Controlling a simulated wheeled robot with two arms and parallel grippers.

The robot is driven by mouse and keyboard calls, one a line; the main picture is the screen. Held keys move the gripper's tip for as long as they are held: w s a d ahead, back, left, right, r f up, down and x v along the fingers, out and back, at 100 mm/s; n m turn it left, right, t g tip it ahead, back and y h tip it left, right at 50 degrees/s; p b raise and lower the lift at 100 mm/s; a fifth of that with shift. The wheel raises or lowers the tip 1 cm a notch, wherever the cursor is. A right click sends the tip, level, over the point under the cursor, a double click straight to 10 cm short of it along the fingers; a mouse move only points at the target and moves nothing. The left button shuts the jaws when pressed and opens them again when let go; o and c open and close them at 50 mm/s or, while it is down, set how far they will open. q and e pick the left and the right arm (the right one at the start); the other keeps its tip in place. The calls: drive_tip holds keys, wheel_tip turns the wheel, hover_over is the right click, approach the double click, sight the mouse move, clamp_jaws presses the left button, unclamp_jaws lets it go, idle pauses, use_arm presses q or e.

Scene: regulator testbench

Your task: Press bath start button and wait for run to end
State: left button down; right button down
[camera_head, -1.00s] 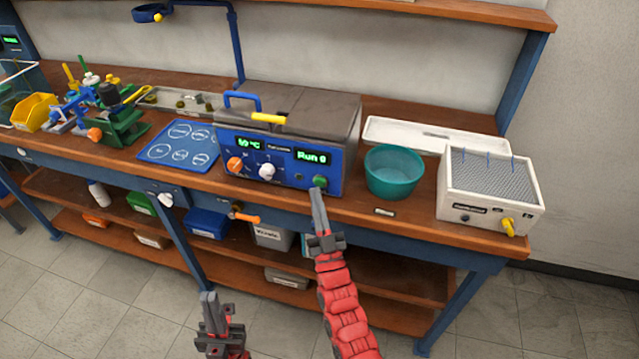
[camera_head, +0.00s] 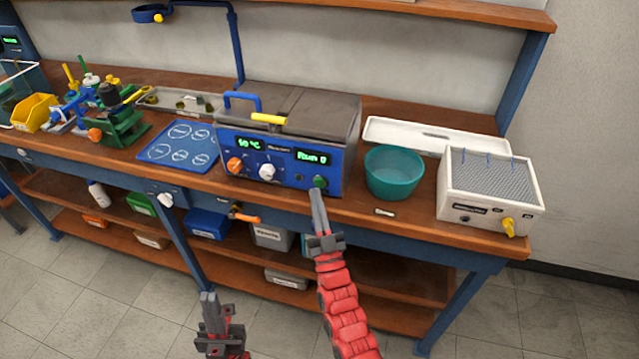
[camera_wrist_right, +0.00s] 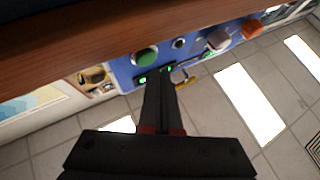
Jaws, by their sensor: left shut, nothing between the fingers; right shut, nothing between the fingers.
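The bath (camera_head: 285,140) is a blue-fronted box with a grey lid on the bench. Its displays are lit green, and the right one (camera_head: 312,158) seems to read "Run 0". The round green button (camera_head: 320,182) is at the lower right of its front panel; it also shows in the right wrist view (camera_wrist_right: 146,57). My right gripper (camera_head: 317,194) is shut and empty, its tips just below the green button in the head view. A small gap seems to show, but contact is hard to judge. My left gripper (camera_head: 208,297) is shut and empty, low in front of the bench.
A teal bowl (camera_head: 393,172) stands right of the bath, with a white perforated-top box (camera_head: 490,195) further right. A blue mat (camera_head: 178,146) and a green-and-blue apparatus (camera_head: 115,122) are to the left. The bench's front edge runs below the panel.

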drive_tip(key=shift+w, duration=0.1)
idle(0.6)
drive_tip(key=shift+w+d+b, duration=0.1)
drive_tip(key=shift+w+b, duration=0.25)
drive_tip(key=shift+b, duration=0.05)
drive_tip(key=shift+w+d+b, duration=0.15)
drive_tip(key=shift+w+b, duration=0.2)
drive_tip(key=shift+w, duration=0.05)
idle(0.6)
idle(0.3)
drive_tip(key=shift+s+a, duration=0.25)
drive_tip(key=shift+s, duration=0.55)
